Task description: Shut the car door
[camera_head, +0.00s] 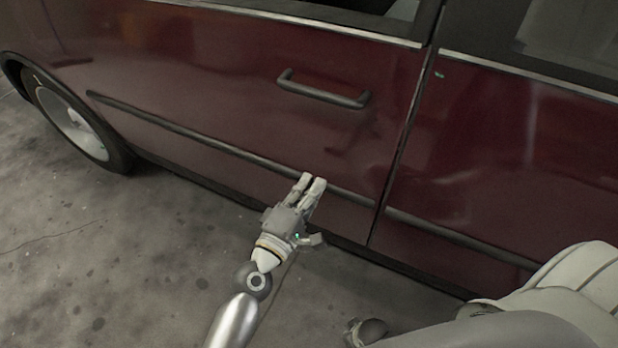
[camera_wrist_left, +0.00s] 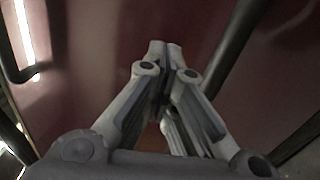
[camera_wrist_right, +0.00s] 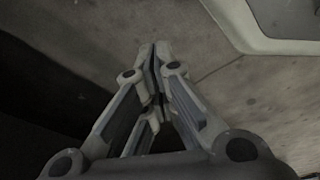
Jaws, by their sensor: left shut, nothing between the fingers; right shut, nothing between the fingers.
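The dark red car door (camera_head: 230,80) fills the upper left of the head view, with a dark bar handle (camera_head: 323,90). The door looks almost flush with the panel to its right; a thin dark seam (camera_head: 402,140) runs between them, and I cannot tell if it is latched. My left gripper (camera_head: 313,181) is shut and empty, its tips by the trim strip low on the door. The left wrist view shows its closed fingers (camera_wrist_left: 165,46) against the red panel; contact is unclear. My right gripper (camera_wrist_right: 153,48) is shut and empty over the grey floor.
The red panel (camera_head: 500,160) right of the seam carries its own trim strip. A wheel (camera_head: 75,125) stands at the left. The stained concrete floor (camera_head: 120,250) is clear at the lower left. A pale surface (camera_wrist_right: 280,25) shows at the right wrist view's upper right.

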